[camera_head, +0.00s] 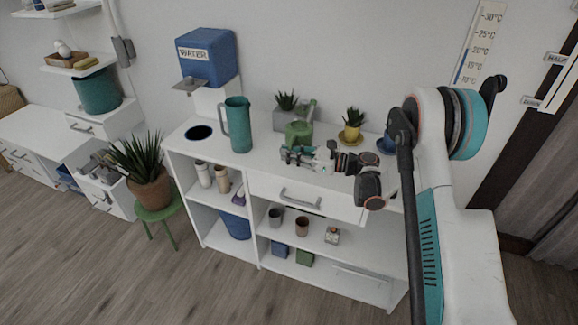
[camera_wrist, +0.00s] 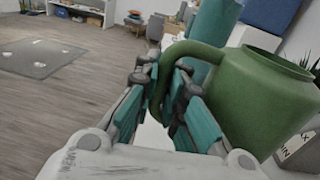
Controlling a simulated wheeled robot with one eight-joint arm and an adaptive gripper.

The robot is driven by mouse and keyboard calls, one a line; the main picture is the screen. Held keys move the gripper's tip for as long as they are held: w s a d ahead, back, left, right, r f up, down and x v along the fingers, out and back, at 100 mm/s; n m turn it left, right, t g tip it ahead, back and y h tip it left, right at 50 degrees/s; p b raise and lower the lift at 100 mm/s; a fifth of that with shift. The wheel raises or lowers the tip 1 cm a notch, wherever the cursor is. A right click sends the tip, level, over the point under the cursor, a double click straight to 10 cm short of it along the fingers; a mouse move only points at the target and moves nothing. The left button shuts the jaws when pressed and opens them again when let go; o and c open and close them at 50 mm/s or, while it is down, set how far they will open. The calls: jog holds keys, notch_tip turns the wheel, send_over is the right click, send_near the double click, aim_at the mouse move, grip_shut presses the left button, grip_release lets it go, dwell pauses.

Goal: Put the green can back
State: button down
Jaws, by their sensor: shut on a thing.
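The green can (camera_head: 298,133) is a watering can above the desk's white top, in front of the grey planter. My gripper (camera_head: 300,156) reaches in from the right and partly covers the can's lower part. In the wrist view the green can (camera_wrist: 262,100) fills the right side, its open mouth facing up. My gripper (camera_wrist: 163,80) is shut on the can's curved handle, with the teal finger pads on both sides of it. I cannot tell whether the can's base touches the desk top.
The white shelf desk (camera_head: 262,160) carries a teal pitcher (camera_head: 238,125) left of the can. A grey planter (camera_head: 286,116) stands behind, and a yellow potted plant (camera_head: 352,132) to the right. A blue water tank (camera_head: 207,57) hangs on the wall. A plant on a green stool (camera_head: 157,214) stands left.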

jog(key=shift+f+b, duration=0.65)
jog(key=shift+f, duration=1.3)
jog(key=shift+f, duration=0.15)
jog(key=c, duration=1.7)
grip_release()
jog(key=shift+o, duration=0.2)
